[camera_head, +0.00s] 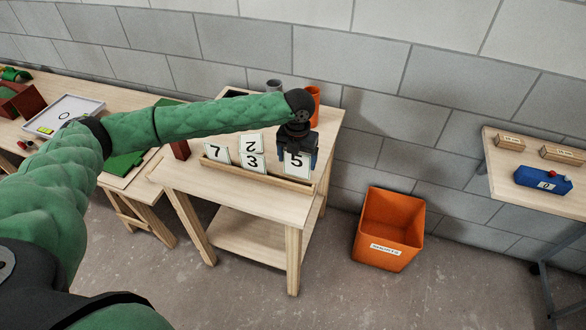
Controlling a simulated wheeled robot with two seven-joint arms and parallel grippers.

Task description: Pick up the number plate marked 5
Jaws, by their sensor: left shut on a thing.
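The number plate marked 5 (296,163) is a small white card with a black digit, at the right end of a wooden rack (258,175) on the small wooden table. My left gripper (297,148) points down from above and is shut on this plate. The plate is upright; I cannot tell whether its lower edge touches the rack. Plates marked 7 (219,153), 2 (251,143) and 3 (252,163) stand to its left. My right gripper is not in view.
An orange cup (314,105) and a grey cup (273,86) stand behind my left gripper. An orange bin (389,230) is on the floor to the right. A shelf (520,165) at right holds a blue box (542,181). A longer table with a white tray (88,108) is at left.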

